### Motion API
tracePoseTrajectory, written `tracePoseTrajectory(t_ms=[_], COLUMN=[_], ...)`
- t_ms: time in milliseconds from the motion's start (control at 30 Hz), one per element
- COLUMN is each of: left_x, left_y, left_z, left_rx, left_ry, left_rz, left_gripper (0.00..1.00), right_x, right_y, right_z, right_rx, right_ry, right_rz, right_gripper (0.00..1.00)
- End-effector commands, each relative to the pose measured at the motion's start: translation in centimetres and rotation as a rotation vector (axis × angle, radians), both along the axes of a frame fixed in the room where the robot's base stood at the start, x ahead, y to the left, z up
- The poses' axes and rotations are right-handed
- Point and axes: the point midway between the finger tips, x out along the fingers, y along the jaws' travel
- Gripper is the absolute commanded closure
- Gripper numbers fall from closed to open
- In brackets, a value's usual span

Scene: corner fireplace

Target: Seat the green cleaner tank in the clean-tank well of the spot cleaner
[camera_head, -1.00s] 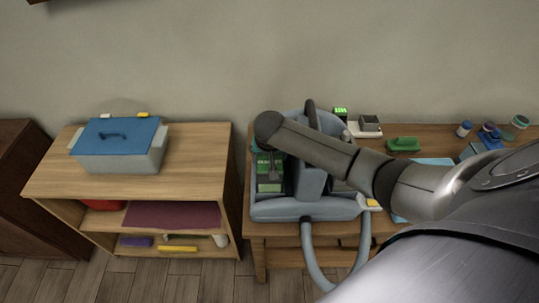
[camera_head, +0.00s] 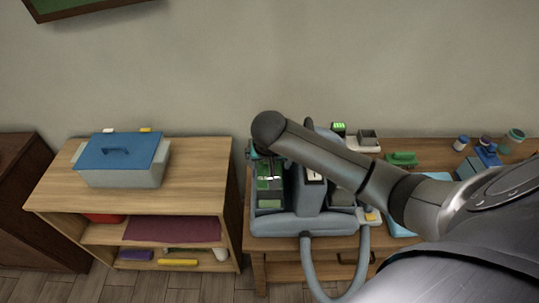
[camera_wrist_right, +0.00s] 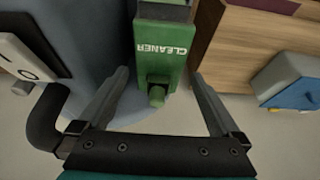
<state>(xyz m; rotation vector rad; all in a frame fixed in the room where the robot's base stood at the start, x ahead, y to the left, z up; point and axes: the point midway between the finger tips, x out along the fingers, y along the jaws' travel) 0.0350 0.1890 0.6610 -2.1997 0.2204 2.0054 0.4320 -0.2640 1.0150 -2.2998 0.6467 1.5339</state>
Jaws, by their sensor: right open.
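The green cleaner tank (camera_wrist_right: 160,45) carries a white CLEANER label and a green cap in the right wrist view. In the head view, the green tank (camera_head: 269,187) shows at the left side of the grey-blue spot cleaner (camera_head: 302,225), where the clean-tank well appears to be. How deep it sits is hard to tell. My right gripper (camera_wrist_right: 160,74) is open, with one finger on each side of the tank's capped end and gaps beside it. In the head view, my right gripper (camera_head: 268,172) is over the tank, partly hidden by my wrist. My left gripper is out of view.
The spot cleaner stands on a wooden table (camera_head: 432,155), its hose (camera_head: 308,262) looping over the front. A green brush-like item (camera_head: 401,159) and several small containers lie to the right. A wooden shelf (camera_head: 200,165) with a blue-lidded box (camera_head: 120,165) stands left, across a gap.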

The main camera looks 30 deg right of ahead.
Motion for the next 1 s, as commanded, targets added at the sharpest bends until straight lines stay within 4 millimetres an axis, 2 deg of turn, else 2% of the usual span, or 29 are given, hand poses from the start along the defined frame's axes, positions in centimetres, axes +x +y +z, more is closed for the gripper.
tracePoseTrajectory(t_ms=[100, 300, 900, 1000], left_x=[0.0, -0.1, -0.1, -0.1], left_y=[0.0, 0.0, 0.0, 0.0], left_z=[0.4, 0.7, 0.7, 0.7], left_rx=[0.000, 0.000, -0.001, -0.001], left_ry=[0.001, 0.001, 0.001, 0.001], left_rz=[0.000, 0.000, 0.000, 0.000], left_gripper=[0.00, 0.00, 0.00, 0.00], right_x=[-0.6, -1.2, -1.4, -1.7], right_y=[0.4, 0.7, 0.8, 1.3], right_z=[1.8, 3.4, 3.7, 3.4], right_rx=[0.000, -0.001, 0.000, 0.003], right_ry=[0.000, 0.002, 0.001, 0.006], right_rz=[0.000, 0.001, 0.000, 0.019], right_gripper=[0.00, 0.00, 0.00, 0.00])
